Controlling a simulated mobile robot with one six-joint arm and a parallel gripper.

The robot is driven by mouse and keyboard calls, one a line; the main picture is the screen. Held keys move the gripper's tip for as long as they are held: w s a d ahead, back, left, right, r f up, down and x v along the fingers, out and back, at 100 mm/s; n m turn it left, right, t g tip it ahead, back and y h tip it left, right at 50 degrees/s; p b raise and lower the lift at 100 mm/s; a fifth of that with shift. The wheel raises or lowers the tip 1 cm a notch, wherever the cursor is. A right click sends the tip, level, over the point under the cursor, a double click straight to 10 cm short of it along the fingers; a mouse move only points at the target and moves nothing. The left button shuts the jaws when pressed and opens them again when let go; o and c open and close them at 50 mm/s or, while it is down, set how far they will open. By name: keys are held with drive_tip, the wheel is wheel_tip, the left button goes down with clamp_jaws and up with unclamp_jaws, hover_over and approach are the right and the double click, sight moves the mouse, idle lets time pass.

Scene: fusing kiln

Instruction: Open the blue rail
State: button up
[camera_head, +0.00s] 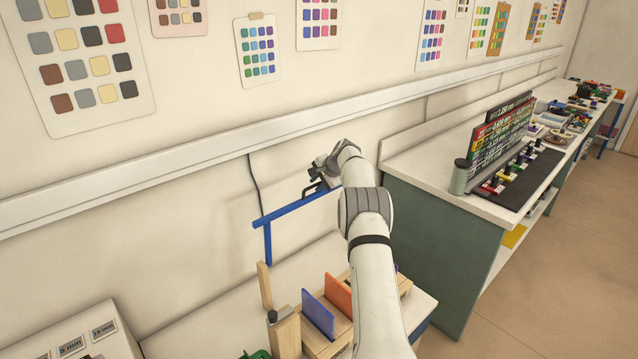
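The blue rail (297,208) is a straight bar that slants up to the right in front of the wall, with a short blue upright (268,245) dropping from near its left end. My gripper (313,188) is small and dark in this view, at the upper right part of the rail. It touches or overlaps the rail there; I cannot tell which. Its fingers are too small and partly hidden to show whether they are open or shut. My arm hides the rail's right end.
Below the rail stands a wooden rack (287,335) with a blue panel (318,314) and an orange panel (338,296). A green-sided bench (440,250) stands close on the right, with a label rack (500,135) on top. Floor is free at far right.

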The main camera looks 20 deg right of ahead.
drive_tip(key=b+v, duration=0.2)
drive_tip(key=v, duration=0.5)
drive_tip(key=shift+r+b, duration=0.3)
drive_tip(key=shift+s, duration=0.1)
drive_tip(key=s+a+r+n+g+b, duration=0.1)
drive_tip(key=s+a+r+n, duration=0.15)
drive_tip(key=s+a, duration=0.45)
drive_tip(key=s+a+r+n+g+h+b, duration=0.1)
drive_tip(key=s+a+r+n, duration=0.1)
drive_tip(key=s+a+r, duration=0.45)
drive_tip(key=s+a+r+n+b, duration=0.1)
drive_tip(key=s+a+n, duration=0.25)
drive_tip(key=s, duration=0.55)
drive_tip(key=s+a+f+n, duration=0.2)
drive_tip(key=s+f, duration=0.1)
drive_tip(key=s, duration=0.7)
drive_tip(key=s+a+f+n+g+h+b, duration=0.1)
drive_tip(key=s+a+f+n, duration=0.1)
drive_tip(key=s, duration=0.9)
drive_tip(key=s+a+f+n+g+b, duration=0.1)
drive_tip(key=s+a+f+n, duration=0.1)
drive_tip(key=s, duration=0.8)
wheel_tip(320, 180, down, 3)
drive_tip(key=shift+s+a+r+h, duration=0.25)
drive_tip(key=shift+s+a+h, duration=0.1)
drive_tip(key=shift+a, duration=0.3)
